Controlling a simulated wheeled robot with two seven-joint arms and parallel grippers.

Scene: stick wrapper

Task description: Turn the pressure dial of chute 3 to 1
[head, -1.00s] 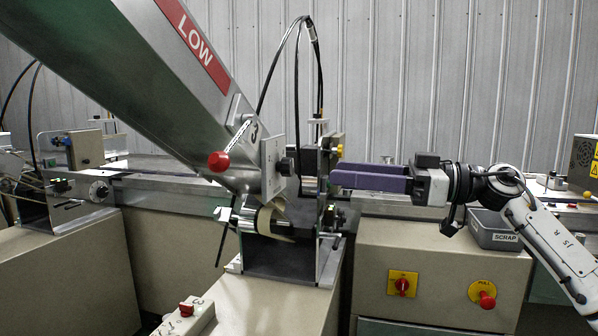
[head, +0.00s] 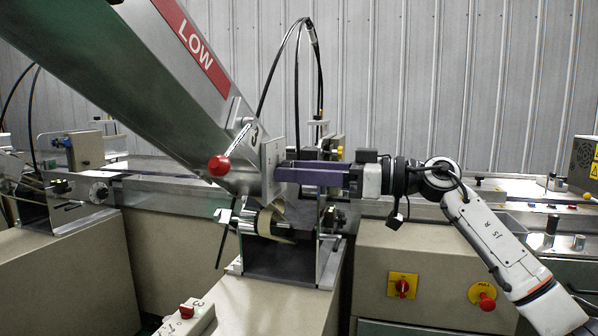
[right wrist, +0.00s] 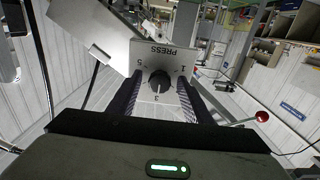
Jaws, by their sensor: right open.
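The pressure dial of chute 3 is a dark round knob (right wrist: 159,81) on a pale plate marked PRESS with 1, 3 and 5 in the right wrist view. Its pale mark seems to point toward the 3. In the head view the plate (head: 268,160) stands at the lower end of the slanted metal chute (head: 190,95); the knob is hidden there. My right gripper (head: 280,173) is open, its purple fingers level and reaching left to the plate. In the right wrist view the fingers lie on either side of the knob; contact cannot be told. My left gripper is not in view.
A red ball-ended lever (head: 219,166) sits on the chute's side, left of the plate. A roller and metal bracket (head: 264,222) lie below the fingers. A beige cabinet (head: 440,265) with red switches stands below my right arm. Black cables arch above.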

